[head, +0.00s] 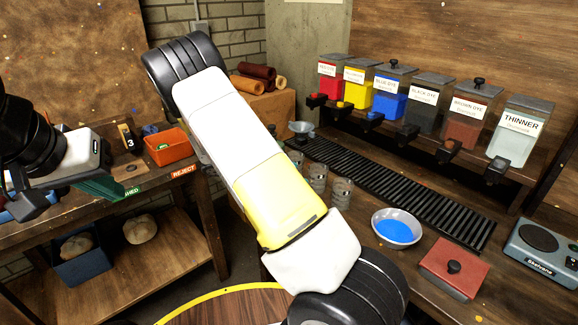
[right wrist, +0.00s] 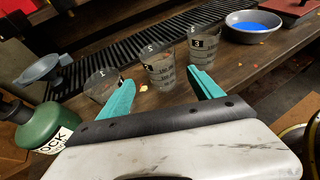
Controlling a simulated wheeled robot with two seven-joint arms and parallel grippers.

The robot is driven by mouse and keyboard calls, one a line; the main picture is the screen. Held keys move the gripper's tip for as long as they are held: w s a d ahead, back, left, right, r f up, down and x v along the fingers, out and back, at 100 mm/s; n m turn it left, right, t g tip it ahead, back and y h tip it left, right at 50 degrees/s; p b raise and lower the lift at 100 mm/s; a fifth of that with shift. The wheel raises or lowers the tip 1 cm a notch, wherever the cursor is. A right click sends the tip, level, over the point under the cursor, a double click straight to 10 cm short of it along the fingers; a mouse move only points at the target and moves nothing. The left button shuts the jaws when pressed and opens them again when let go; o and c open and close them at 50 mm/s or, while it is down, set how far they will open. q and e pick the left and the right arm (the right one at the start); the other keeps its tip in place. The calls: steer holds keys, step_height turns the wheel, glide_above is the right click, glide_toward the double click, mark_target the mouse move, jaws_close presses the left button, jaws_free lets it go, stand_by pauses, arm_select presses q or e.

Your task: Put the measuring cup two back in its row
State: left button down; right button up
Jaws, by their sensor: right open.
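Three clear measuring cups stand in a row on the workbench beside the black slatted strip. In the right wrist view the middle cup (right wrist: 160,72) seems to bear a 2, the right cup (right wrist: 203,47) a 3, and the left cup (right wrist: 103,86) seems to bear a 1. The head view shows the middle cup (head: 318,178) small, its mark unreadable. My right gripper (right wrist: 163,92) is open, its teal fingers spread either side of the middle cup in the picture; contact cannot be told. My arm hides it in the head view. My left gripper (head: 82,160) is over the left table, fingers unclear.
A bowl of blue dye (head: 397,228) and a red lidded block (head: 453,268) lie right of the cups. A grey funnel-like dish (right wrist: 55,68) and a green bottle (right wrist: 45,128) are on the left. Dye bins (head: 390,95) line the back. An orange bin (head: 167,147) is on the left table.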

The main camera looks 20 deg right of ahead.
steer(key=s+a+r+m+t+y, duration=0.3)
steer(key=s+a+r+m+y, duration=0.2)
steer(key=s+r, duration=0.6)
steer(key=s+a+r+m+t+y, duration=0.3)
steer(key=s+a+r+m+y, duration=0.3)
steer(key=s+r+m+y, duration=0.4)
steer(key=s+r+m, duration=0.1)
steer(key=s+m, duration=0.1)
steer(key=s, duration=0.1)
steer(key=shift+s+a+r+y, duration=0.2)
steer(key=shift+s+r+y, duration=0.1)
steer(key=shift+s, duration=0.1)
